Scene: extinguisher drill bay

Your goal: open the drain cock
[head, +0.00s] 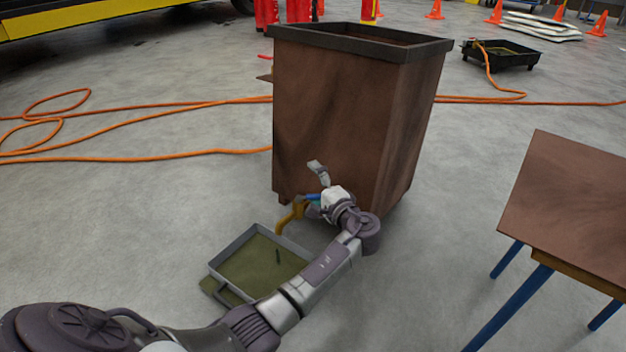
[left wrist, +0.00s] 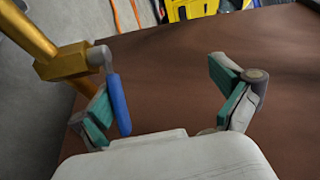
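The drain cock is a brass spout (head: 288,217) with a blue lever (head: 311,197), low on the front of a brown, dark-rimmed bin (head: 330,110). In the left wrist view the brass body (left wrist: 65,65) is at the upper left and the blue lever (left wrist: 118,103) hangs down from it. My left gripper (head: 314,188) is at the bin's front, by the lever. In the left wrist view its green-padded fingers (left wrist: 160,80) are spread wide. The lever lies just inside the left finger; I cannot tell whether they touch. My right gripper is not in view.
A grey-rimmed tray (head: 228,250) with a green bottom sits on the floor below the spout. An orange hose (head: 130,158) runs across the floor. A brown table (head: 575,205) with blue legs stands at right. A black tray (head: 500,62) is behind the bin.

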